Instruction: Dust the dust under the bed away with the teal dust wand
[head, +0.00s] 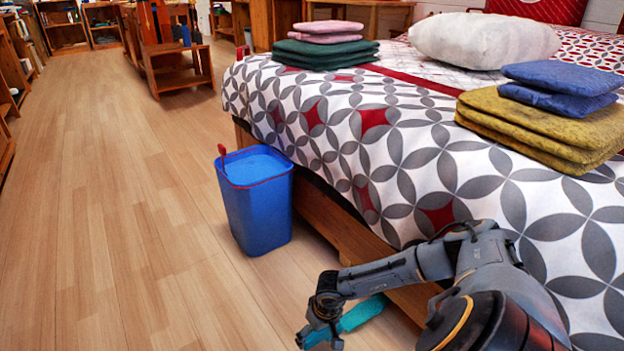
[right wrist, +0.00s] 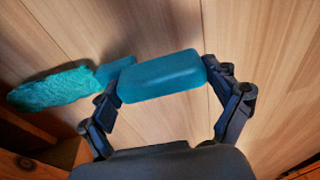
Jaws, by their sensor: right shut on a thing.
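The teal dust wand (head: 362,312) is low beside the bed (head: 340,165), near the floor, in the head view. My right gripper (head: 322,322) is shut on the wand's handle. In the right wrist view the teal handle block (right wrist: 160,77) sits between both fingers of my right gripper (right wrist: 165,88). The wand's fluffy head (right wrist: 62,88) points left there, toward the dark wooden bed frame (right wrist: 25,160). My left gripper is not in view. No dust shows; the space under the bed is hidden in the head view.
A blue bin (head: 252,200) stands on the floor against the bed's side, ahead of my right arm. Folded blankets (head: 545,125) and a white pillow (head: 485,40) lie on the bed. The wooden floor (head: 120,220) to the left is clear. Shelves (head: 175,65) stand farther back.

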